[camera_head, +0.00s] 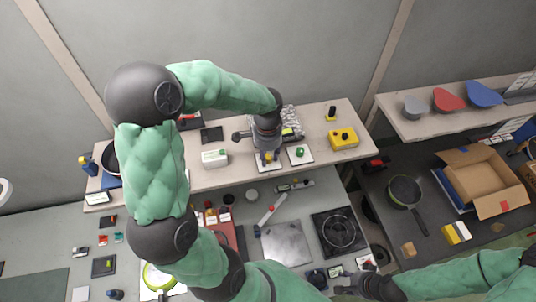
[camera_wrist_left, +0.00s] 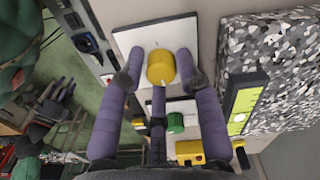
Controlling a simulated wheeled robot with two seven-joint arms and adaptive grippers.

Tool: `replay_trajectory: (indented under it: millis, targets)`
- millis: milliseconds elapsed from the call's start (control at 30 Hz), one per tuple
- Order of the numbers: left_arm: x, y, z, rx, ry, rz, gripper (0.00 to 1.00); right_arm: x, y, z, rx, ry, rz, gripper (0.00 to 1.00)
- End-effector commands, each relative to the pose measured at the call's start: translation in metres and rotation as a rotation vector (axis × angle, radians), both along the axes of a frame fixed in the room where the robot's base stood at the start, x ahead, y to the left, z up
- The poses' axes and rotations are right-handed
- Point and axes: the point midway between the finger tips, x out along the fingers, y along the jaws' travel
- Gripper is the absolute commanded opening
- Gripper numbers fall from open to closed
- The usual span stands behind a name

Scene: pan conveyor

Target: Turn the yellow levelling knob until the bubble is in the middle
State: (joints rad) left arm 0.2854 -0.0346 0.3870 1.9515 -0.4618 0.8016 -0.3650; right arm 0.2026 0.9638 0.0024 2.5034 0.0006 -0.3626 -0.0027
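The yellow knob (camera_wrist_left: 161,67) stands on a white plate (camera_wrist_left: 128,42) in the left wrist view. My left gripper (camera_wrist_left: 157,74) has its purple fingers spread around the knob, with a small gap visible on the left side. In the head view the left gripper (camera_head: 268,152) is over the knob's plate at the table's front. A spirit level (camera_wrist_left: 244,104) with a yellow-green vial lies against a speckled grey slab (camera_wrist_left: 275,65). A pale spot, perhaps the bubble, shows near the vial's middle, slightly towards its lower end. My right gripper (camera_head: 348,284) is low in the head view; its fingers are unclear.
A green knob (camera_head: 300,152) on its own white plate stands just right of the yellow one. A yellow box (camera_head: 343,138) stands farther right, and a white box (camera_head: 215,158) to the left. The lower table holds a burner (camera_head: 338,232) and several small items.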

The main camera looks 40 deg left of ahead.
Motion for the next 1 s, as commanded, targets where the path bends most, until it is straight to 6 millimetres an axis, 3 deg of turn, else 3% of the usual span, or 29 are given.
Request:
replay_trajectory:
  millis: [467, 1000]
  targets:
    - [0.002, 0.001, 0.008, 0.001, -0.005, 0.0, 0.5, 0.0, 0.0, 0.0, 0.0, 0.0, 0.0, 0.4]
    - [0.002, 0.002, 0.102, 0.001, -0.004, -0.001, 0.5, 0.0, 0.0, 0.0, 0.0, 0.0, 0.0, 0.4]
